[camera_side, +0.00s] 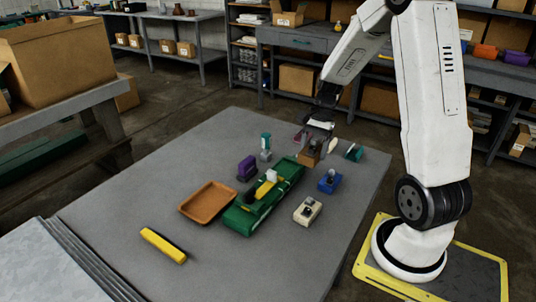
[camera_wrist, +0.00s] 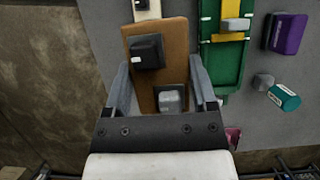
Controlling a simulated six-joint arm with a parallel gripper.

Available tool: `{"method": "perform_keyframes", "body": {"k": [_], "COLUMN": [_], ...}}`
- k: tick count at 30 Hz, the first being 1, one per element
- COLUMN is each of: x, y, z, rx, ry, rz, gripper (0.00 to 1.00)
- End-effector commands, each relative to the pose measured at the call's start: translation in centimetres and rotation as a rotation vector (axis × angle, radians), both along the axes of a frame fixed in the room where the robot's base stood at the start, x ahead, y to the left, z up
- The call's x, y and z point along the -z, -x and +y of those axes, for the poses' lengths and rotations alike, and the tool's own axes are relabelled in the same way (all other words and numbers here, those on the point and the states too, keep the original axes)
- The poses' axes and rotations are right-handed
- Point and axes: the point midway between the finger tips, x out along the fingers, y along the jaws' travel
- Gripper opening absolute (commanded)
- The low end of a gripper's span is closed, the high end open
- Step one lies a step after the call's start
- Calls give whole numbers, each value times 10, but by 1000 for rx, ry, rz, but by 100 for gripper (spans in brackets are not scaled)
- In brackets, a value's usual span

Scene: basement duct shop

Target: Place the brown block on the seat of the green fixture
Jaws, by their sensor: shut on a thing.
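The brown block (camera_side: 309,159) is at the far right part of the grey table, behind the green fixture. In the wrist view the brown block (camera_wrist: 160,32) lies between my fingers, with a dark square part and a grey knob showing over its face. My gripper (camera_side: 313,148) points down and is shut on it; in the wrist view my gripper (camera_wrist: 162,88) has a finger at each side. I cannot tell how far the block is above the table. The green fixture (camera_side: 240,221) is long and carries yellow and black parts; in the wrist view the green fixture (camera_wrist: 222,60) lies right of the block.
Around the fixture are a purple block (camera_side: 247,168), a teal-topped piece (camera_side: 266,142), a blue block (camera_side: 329,182), a cream block (camera_side: 307,211) and an orange-brown tray (camera_side: 208,203). A yellow bar (camera_side: 163,245) lies front left. The table's front right is clear.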

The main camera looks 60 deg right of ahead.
Motion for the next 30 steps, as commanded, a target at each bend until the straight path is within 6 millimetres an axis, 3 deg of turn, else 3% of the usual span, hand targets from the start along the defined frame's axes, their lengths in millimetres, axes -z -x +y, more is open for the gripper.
{"method": "perform_keyframes", "body": {"k": [18, 30], "x": [36, 77], "y": [-72, -101], "z": [-34, -48], "rx": [-1, 1], "ry": [0, -1], "rz": [-1, 0], "gripper": [0, 0]}}
